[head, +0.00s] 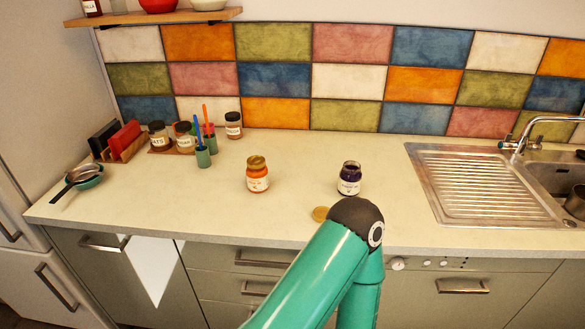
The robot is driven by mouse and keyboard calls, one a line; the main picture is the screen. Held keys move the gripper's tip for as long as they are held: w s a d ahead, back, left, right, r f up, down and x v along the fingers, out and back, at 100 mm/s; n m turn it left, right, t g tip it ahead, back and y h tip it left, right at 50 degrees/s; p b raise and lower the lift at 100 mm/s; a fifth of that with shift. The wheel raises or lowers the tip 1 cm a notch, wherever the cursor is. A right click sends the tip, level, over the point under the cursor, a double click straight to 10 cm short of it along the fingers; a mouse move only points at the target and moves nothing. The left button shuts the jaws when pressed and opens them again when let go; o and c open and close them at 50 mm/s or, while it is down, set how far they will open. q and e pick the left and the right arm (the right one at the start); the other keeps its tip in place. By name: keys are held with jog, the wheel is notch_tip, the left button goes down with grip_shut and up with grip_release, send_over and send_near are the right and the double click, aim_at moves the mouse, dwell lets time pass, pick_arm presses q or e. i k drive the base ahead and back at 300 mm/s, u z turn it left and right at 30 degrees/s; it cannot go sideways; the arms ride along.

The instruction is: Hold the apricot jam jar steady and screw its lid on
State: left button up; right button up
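An orange jar (257,180) with a pale label stands upright on the counter, left of the middle; it looks like the apricot jam. Its top is brownish gold, and I cannot tell whether that is a lid or the open mouth. A flat round gold lid (320,213) lies on the counter near the front edge, right of the orange jar, partly beside my arm's elbow. A dark purple jar (349,181) with a pale label stands upright behind the lid. Neither of my grippers is in view; only a teal arm of mine shows.
A steel drainer (480,185) and sink fill the right. At the back left stand labelled jars (159,137), green cups (203,157) with brushes and a rack (124,141). The counter around the orange jar is clear.

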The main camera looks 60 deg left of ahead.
aim_at(257, 180)
jog(key=z, duration=0.25)
jog(key=i, duration=0.3)
jog(key=u, duration=3.2)
jog(key=i, duration=0.6)
jog(key=z, duration=0.2)
jog(key=k, duration=0.6)
jog(key=u, duration=0.15)
jog(key=i, duration=0.5)
jog(key=u, duration=0.05)
